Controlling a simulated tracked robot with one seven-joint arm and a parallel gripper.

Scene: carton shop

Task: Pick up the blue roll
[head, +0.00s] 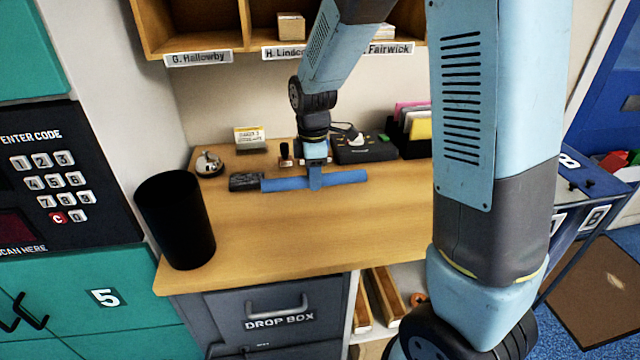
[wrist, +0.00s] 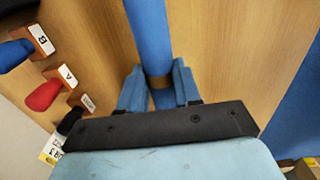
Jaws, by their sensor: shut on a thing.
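The blue roll (head: 345,178) is a long, thin blue cylinder lying crosswise over the wooden desk in the head view. My gripper (head: 315,180) comes down from above and is shut around the roll near its middle. In the wrist view the roll (wrist: 148,35) runs from the top edge down between the two blue fingers of my gripper (wrist: 158,88). Its lower part there is hidden by the gripper's dark palm. I cannot tell whether the roll touches the desk or hangs just above it.
A black bin (head: 175,220) stands front left. Stamps, including a red one (wrist: 43,95), show in the wrist view. The desk front is clear.

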